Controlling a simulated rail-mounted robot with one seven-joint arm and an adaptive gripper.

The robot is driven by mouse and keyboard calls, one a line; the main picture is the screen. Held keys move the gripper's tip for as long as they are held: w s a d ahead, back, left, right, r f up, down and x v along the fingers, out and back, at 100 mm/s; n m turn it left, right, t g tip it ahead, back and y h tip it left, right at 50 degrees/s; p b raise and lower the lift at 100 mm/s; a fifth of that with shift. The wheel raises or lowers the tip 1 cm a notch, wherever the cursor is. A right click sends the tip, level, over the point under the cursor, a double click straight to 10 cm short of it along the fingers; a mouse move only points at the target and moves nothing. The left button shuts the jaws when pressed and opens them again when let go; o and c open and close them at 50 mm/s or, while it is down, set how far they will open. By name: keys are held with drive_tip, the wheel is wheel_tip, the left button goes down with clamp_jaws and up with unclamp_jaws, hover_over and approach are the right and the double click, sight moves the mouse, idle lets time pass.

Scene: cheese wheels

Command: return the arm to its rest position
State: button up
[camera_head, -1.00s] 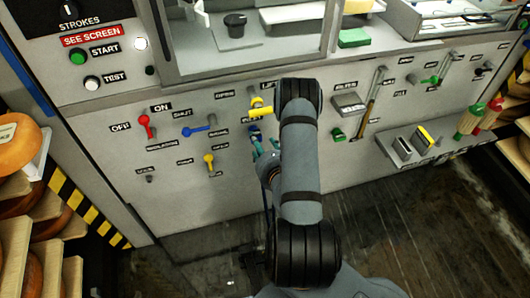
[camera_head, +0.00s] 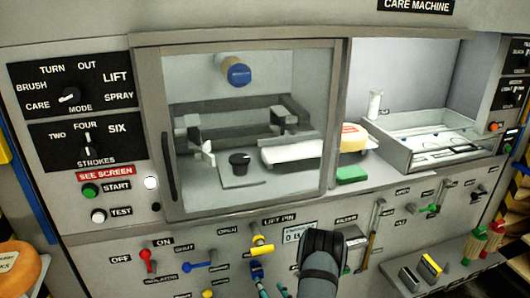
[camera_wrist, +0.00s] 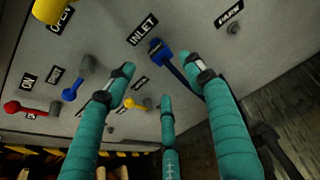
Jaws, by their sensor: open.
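My gripper (camera_wrist: 160,76) has teal fingers, spread apart and empty in the wrist view. It is in front of the lower panel, close to the blue inlet handle (camera_wrist: 177,66), whose stem runs behind the right finger. I cannot tell whether they touch. In the head view, my arm (camera_head: 322,262) comes up from the bottom edge, and teal finger parts (camera_head: 264,287) show just left of it, below the yellow lift pin handle (camera_head: 262,245). The arm's lower links are out of frame.
The care machine's panel (camera_head: 110,262) carries a red lever (camera_head: 146,260) and a blue lever (camera_head: 198,266) at left. A glazed door (camera_head: 250,130) and an open bay with a tray (camera_head: 435,135) are above. A cheese wheel (camera_head: 18,268) is at far left.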

sight(258, 275)
drive_tip(key=b+x, duration=0.1)
drive_tip(key=x, duration=0.9)
drive_tip(key=shift+s+d+b, duration=0.1)
drive_tip(key=shift+b, duration=0.2)
drive_tip(key=shift+s+d+r, duration=0.15)
drive_tip(key=shift+s+r, duration=0.1)
drive_tip(key=shift+s, duration=0.3)
